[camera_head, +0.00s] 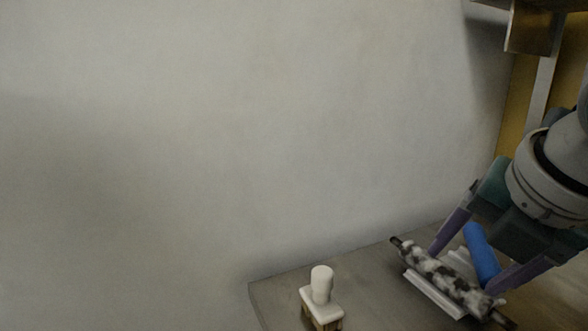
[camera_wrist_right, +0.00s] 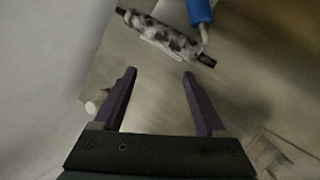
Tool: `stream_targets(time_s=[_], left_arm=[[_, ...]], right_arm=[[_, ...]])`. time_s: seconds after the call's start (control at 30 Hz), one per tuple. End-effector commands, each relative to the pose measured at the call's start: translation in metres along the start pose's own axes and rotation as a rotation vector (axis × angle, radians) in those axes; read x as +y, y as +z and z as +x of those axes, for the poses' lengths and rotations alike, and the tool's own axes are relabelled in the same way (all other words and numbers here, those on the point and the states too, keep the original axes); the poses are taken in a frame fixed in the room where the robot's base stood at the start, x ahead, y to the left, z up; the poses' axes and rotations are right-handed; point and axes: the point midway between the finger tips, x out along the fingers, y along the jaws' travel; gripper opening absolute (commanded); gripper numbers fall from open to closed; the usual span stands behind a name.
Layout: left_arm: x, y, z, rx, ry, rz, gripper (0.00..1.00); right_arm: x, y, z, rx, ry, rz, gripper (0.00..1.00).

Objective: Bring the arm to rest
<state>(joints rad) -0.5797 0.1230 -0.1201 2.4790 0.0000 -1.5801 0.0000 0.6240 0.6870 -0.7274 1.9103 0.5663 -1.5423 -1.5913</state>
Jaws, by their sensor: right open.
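My right gripper (camera_head: 461,271) comes in from the right in the head view. Its two purple fingers are spread apart with nothing held between them. In the head view they overlap a mottled black-and-white roller (camera_head: 440,273). In the right wrist view the open fingers (camera_wrist_right: 159,72) stand apart from that roller (camera_wrist_right: 160,36), which lies beyond the tips with clear tabletop between. My left gripper is not in view.
The roller lies by a white holder (camera_head: 433,294) on a grey table (camera_head: 375,285). A blue cylindrical handle (camera_head: 482,252) is close by. A brush with a white knob (camera_head: 321,285) stands to the left. A pale wall (camera_head: 200,150) rises behind.

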Motion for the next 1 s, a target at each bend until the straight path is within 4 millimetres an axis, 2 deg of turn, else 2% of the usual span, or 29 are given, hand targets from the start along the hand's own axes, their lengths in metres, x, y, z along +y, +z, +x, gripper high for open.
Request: stream_targets(time_s=[0.03,0.1,0.2,0.33,0.5,0.77,0.8,1.0], left_arm=[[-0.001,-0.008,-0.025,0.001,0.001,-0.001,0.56],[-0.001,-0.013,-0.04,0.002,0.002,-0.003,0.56],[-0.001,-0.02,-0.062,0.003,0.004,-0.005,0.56],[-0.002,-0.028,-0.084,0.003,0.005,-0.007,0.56],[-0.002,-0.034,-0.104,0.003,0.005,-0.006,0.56],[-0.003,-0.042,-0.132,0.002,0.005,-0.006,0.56],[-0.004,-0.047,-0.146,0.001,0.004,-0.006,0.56],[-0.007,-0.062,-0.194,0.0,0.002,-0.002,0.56]], right_arm=[[0.006,-0.026,-0.017,0.057,0.021,0.139,0.74],[0.006,-0.056,-0.029,0.113,0.036,0.369,0.74],[-0.001,-0.089,-0.051,0.178,0.025,0.732,0.74],[-0.022,-0.113,-0.079,0.208,-0.033,1.189,0.74],[-0.057,-0.126,-0.108,0.165,-0.126,1.654,0.74],[-0.117,-0.135,-0.153,-0.027,-0.248,2.211,0.74],[-0.108,-0.126,-0.166,-0.018,-0.236,2.199,0.74],[-0.091,-0.108,-0.209,-0.014,-0.236,2.19,0.74]])
